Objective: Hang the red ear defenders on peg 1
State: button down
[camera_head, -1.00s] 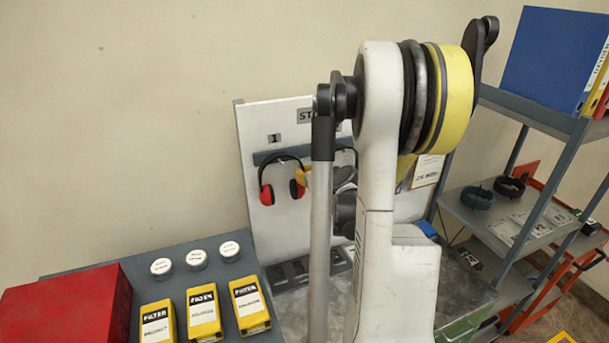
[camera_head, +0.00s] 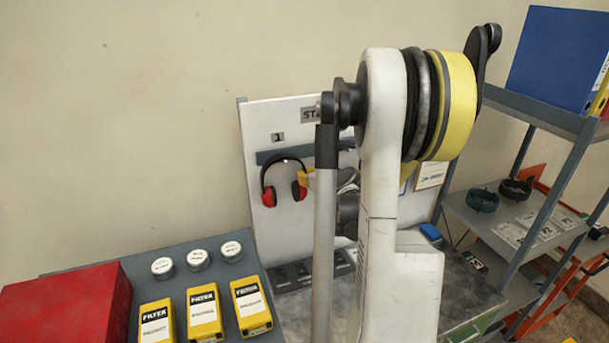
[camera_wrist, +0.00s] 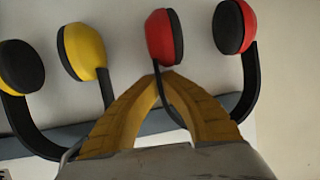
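The red ear defenders (camera_head: 268,198) are at the board's rail under the label "1" (camera_head: 278,137), upright with the black band on top and both cups below. Peg 1 itself cannot be made out, so I cannot tell whether the band rests on it. My gripper (camera_head: 306,178) is at their right cup. In the wrist view the tips of my gripper (camera_wrist: 163,75) come together on the band just by one red cup (camera_wrist: 163,38). The other red cup (camera_wrist: 234,27) is free, to the right of the fingers.
Yellow ear defenders (camera_wrist: 85,50) hang alongside in the wrist view; my arm hides them in the head view. The white board (camera_head: 257,120) stands behind. Yellow filter boxes (camera_head: 203,313), white round tins and a red case (camera_head: 65,305) lie front left. A shelf (camera_head: 545,115) stands right.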

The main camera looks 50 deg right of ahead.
jog(key=c, duration=1.5)
grip_release()
jog(key=shift+c, duration=0.2)
jog(key=v, duration=1.2)
jog(key=shift+a, duration=0.1)
